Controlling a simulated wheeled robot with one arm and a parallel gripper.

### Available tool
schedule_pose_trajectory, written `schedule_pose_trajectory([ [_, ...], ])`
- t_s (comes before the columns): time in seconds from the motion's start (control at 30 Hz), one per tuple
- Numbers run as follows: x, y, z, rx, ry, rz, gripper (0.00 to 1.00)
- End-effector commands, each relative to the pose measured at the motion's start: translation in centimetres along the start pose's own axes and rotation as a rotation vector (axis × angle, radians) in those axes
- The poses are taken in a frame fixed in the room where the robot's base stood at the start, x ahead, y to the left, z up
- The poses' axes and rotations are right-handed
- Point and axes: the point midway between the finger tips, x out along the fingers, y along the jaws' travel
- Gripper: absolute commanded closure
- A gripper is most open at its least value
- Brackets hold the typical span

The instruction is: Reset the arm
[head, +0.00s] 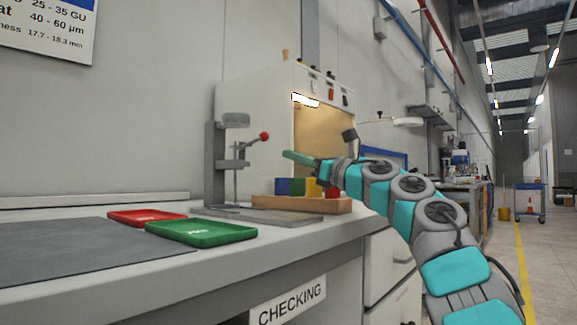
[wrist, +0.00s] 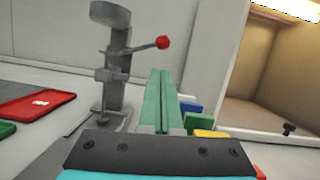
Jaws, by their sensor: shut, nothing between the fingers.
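My arm reaches in from the right in the head view, bent along several teal and grey joints. My gripper (head: 288,154) has green fingers and points left, above the bench and in front of the lit cabinet. In the wrist view the two green fingers of my gripper (wrist: 160,72) lie side by side, closed together with nothing between them. Colored blocks (head: 298,187) stand in a wooden tray (head: 330,205) below my gripper.
A grey press stand (head: 215,165) with a red-knobbed lever (head: 264,137) stands left of my gripper. A red tray (head: 146,217) and a green tray (head: 201,232) lie on the bench. The lit cabinet (head: 255,125) stands behind. The aisle at right looks open.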

Motion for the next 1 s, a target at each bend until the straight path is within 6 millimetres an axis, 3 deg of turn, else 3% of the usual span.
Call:
schedule_pose_trajectory([
  [0.2,-1.1,0.3,-0.4,0.000,0.001,0.004,1.00],
  [0.73,-1.1,-0.1,0.0,0.017,-0.008,-0.012,1.00],
  [0.87,-1.4,-2.1,1.8,0.110,-0.069,-0.098,1.00],
  [1.0,-3.6,-6.4,5.1,0.309,-0.212,-0.284,1.00],
])
